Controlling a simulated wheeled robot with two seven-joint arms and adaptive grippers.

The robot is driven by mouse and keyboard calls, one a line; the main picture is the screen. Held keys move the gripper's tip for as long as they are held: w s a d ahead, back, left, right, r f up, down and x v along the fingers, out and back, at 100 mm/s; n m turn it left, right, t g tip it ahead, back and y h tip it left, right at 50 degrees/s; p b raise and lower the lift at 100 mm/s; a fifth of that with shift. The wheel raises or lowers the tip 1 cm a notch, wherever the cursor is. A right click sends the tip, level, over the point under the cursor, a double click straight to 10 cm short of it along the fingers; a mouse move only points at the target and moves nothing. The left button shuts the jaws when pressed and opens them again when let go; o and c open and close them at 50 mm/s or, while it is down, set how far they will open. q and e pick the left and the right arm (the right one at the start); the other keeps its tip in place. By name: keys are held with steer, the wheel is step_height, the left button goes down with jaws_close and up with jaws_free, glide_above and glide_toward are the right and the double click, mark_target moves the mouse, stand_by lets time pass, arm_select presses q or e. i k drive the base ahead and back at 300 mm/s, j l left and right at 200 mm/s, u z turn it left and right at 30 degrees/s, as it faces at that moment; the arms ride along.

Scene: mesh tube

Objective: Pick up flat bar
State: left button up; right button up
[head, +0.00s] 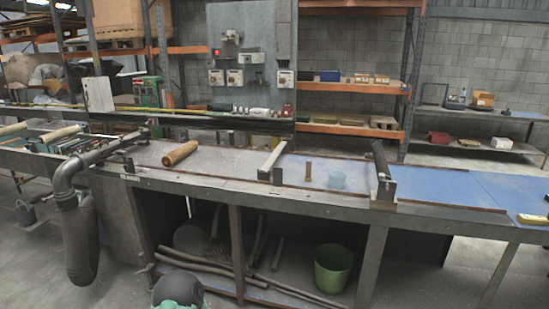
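Neither of my grippers is in the head view. I cannot single out a flat bar for sure. A long workbench (226,174) crosses the view. On it a pale grey bar (272,158) lies front to back with a block at its near end. A dark bar (381,160) lies much the same way farther right, also with a block at its near end. Several long thin bars (213,268) lie on the low shelf under the bench; their shape in section is too small to tell.
A tan cylinder (180,154), a small upright brown cylinder (308,171) and a translucent blue cup (337,180) are on the bench. A grey hose (80,242) hangs before its left part. A green bucket (332,267) is below. The blue right part (445,186) is mostly clear.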

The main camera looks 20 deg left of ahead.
mark_target(266, 165)
steer(key=i+j+z, duration=0.25)
steer(key=i+j, duration=0.25)
steer(key=j, duration=0.25)
steer(key=i+j+z, duration=0.15)
steer(key=j, duration=0.25)
steer(key=i, duration=0.1)
